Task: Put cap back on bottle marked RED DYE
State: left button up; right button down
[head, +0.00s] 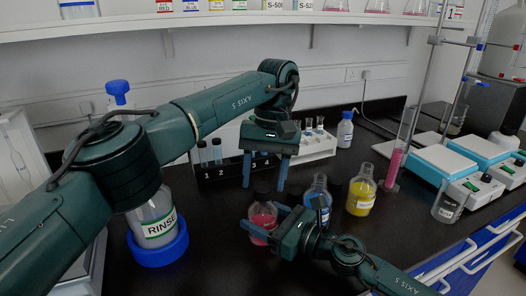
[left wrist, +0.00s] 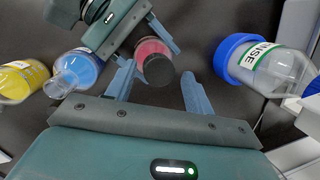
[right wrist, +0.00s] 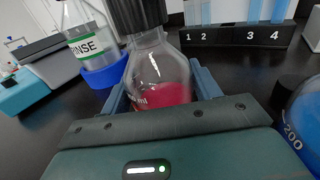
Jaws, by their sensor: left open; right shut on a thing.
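The RED DYE bottle (head: 262,217) is a flask of red liquid standing on the black bench. My right gripper (head: 267,222) is shut on its body; the right wrist view shows the flask (right wrist: 160,80) between the fingers. The black cap (head: 263,190) sits on the neck, looking upright in the right wrist view (right wrist: 138,14); whether it is fully seated I cannot tell. My left gripper (head: 264,186) points down above the bottle, open, with a finger on each side of the cap. The left wrist view shows the cap (left wrist: 158,70) between the fingertips, with gaps beside it.
Uncapped blue (head: 318,192) and yellow (head: 361,196) flasks stand to the right, close to my right gripper. A dark cap (head: 335,187) lies behind them. The RINSE bottle (head: 155,222) stands left in a blue ring. A numbered tube rack (head: 220,170) is behind.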

pick_arm(q)
jog(key=n, duration=0.3)
jog(key=r+n, duration=0.1)
jog(key=n, duration=0.6)
jog(key=shift+r+t, duration=0.2)
jog(key=shift+t, duration=0.1)
jog(key=n, duration=0.3)
jog(key=r+n, duration=0.1)
jog(key=n, duration=0.6)
jog(key=shift+r+t+h, duration=0.25)
jog(key=shift+t+h, duration=0.05)
jog(key=n, duration=0.3)
jog(key=r+n, duration=0.1)
jog(key=n, duration=0.6)
jog(key=shift+s+r+n+t, duration=0.1)
jog(key=shift+r+n+t, duration=0.2)
jog(key=n, duration=0.2)
jog(key=r+n, duration=0.1)
jog(key=n, duration=0.2)
jog(key=shift+a+n+h, duration=0.1)
jog(key=shift+n+h, duration=0.2)
jog(key=n, duration=0.4)
jog(key=shift+s+r+t, duration=0.1)
jog(key=shift+r+t, duration=0.2)
jog(key=shift+r, duration=0.05)
